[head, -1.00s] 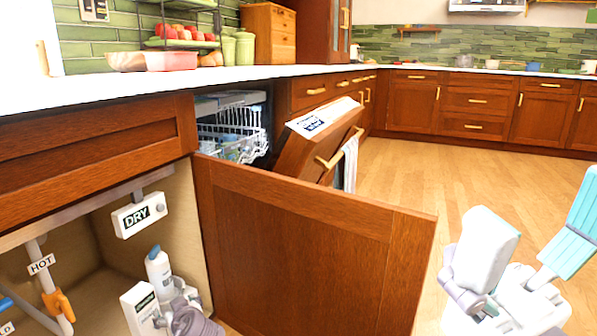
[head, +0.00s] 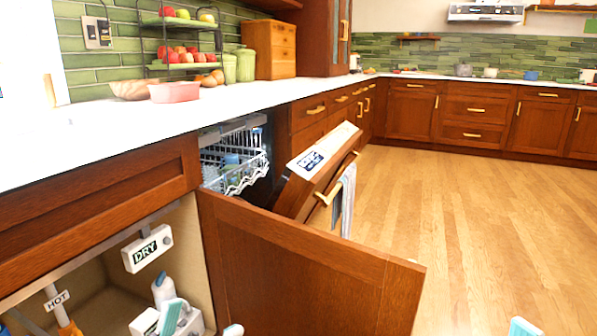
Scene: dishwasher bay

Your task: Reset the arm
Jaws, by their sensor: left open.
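My left gripper (head: 202,323) is at the bottom edge, in front of the open under-sink cupboard.
The open cupboard door (head: 300,270) stands out across the middle. Behind it the dishwasher door (head: 300,185) is partly open, with a towel (head: 345,200) on its handle and a rack (head: 232,165) inside. The wooden floor (head: 480,220) at right is clear.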

